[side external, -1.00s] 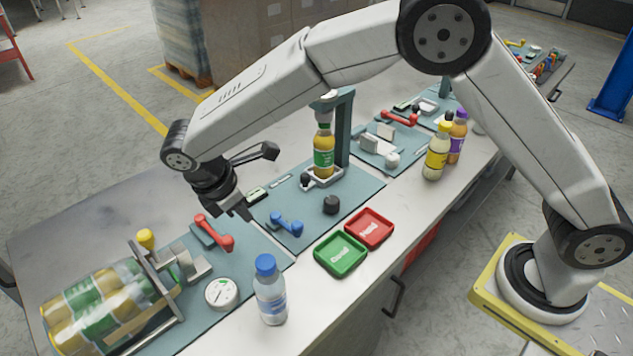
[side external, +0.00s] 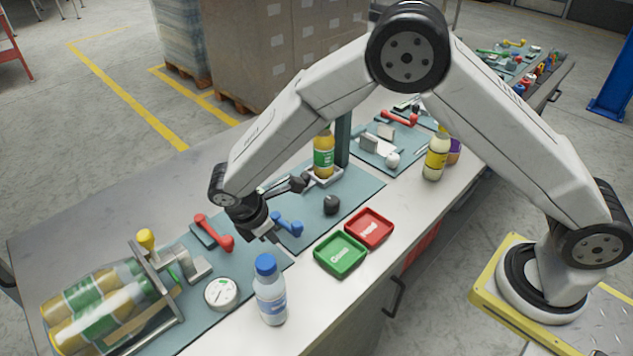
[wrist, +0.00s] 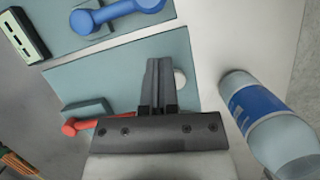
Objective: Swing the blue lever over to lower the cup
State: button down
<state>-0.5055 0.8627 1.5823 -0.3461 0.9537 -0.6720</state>
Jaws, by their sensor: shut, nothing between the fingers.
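The blue lever (side external: 288,224) lies on a teal station plate in the middle of the table. Its two rounded ends and bar also show at the top of the wrist view (wrist: 115,14). My gripper (side external: 274,238) is shut and empty, just left of the lever and close to it; I cannot tell from the side whether they touch. In the wrist view, my shut fingers (wrist: 159,64) point toward the lever with a gap between. A juice bottle (side external: 323,158) stands upright in a holder under a teal post. My arm hides the post's top, so the cup cannot be made out.
A black knob (side external: 331,205) stands right of the lever. Green (side external: 341,254) and red (side external: 369,228) trays lie in front. A water bottle (side external: 269,290) stands near the front edge, also in the wrist view (wrist: 265,120). A red lever (side external: 214,232) is to the left.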

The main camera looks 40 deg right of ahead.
aim_at(299, 225)
jog(key=shift+s+d, duration=0.15)
jog(key=shift+d, duration=0.6)
jog(key=shift+s+d, duration=0.1)
jog(key=shift+d, duration=0.6)
jog(key=shift+s+d+n, duration=0.15)
jog(key=shift+d+n, duration=0.3)
jog(key=shift+n, duration=0.25)
jog(key=shift+s+d+n+t, duration=0.2)
jog(key=shift+d+n+t, duration=0.45)
jog(key=shift+n, duration=0.35)
jog(key=shift+d+n+t, duration=0.55)
jog(key=shift+d+n, duration=0.55)
jog(key=shift+n, duration=0.5)
jog(key=shift+a+y, duration=0.15)
jog(key=shift+y, duration=0.15)
jog(key=shift+s+a, duration=0.25)
jog(key=shift+a, duration=0.3)
jog(key=a, duration=0.2)
jog(key=s+r, duration=0.1)
jog(key=shift+a, duration=0.4)
jog(key=v, duration=0.9)
